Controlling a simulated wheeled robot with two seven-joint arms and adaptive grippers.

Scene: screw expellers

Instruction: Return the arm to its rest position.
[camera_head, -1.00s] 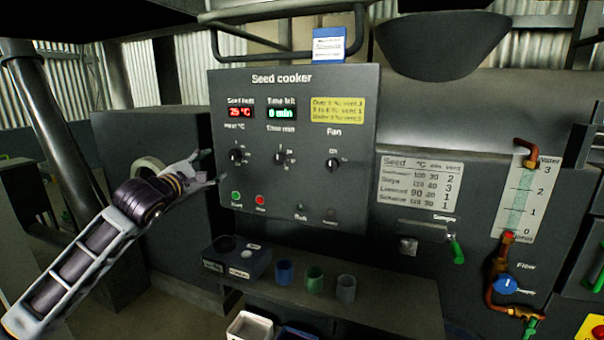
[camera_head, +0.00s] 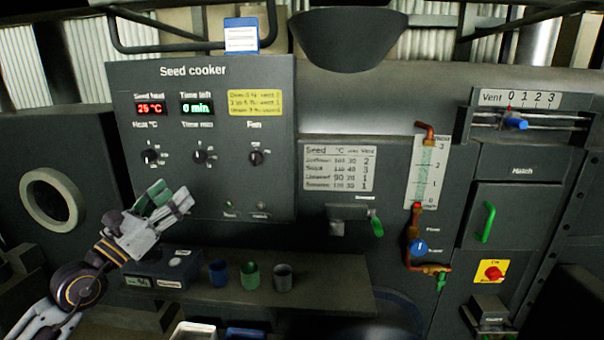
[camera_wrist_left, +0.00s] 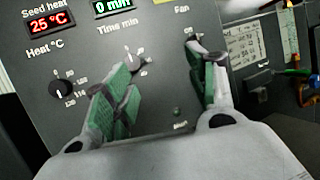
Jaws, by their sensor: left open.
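My left arm comes in from the lower left in the head view. Its gripper (camera_head: 167,203) is in front of the lower left of the seed cooker panel (camera_head: 200,120) and hides the panel's lower left corner. In the left wrist view the two green-padded fingers (camera_wrist_left: 165,90) are spread apart with nothing between them. They point at the panel, with the heat knob (camera_wrist_left: 62,90) to their left and the time knob (camera_wrist_left: 135,62) showing between them. The panel reads 25 °C and 0 min. My right gripper is not in view.
A shelf (camera_head: 330,290) below the panel holds a dark box (camera_head: 160,282) and blue, green and grey cups (camera_head: 250,276). To the right are a sample handle (camera_head: 376,226), a pipe with a blue valve (camera_head: 418,247), a hatch (camera_head: 515,215) and a vent slider (camera_head: 516,123).

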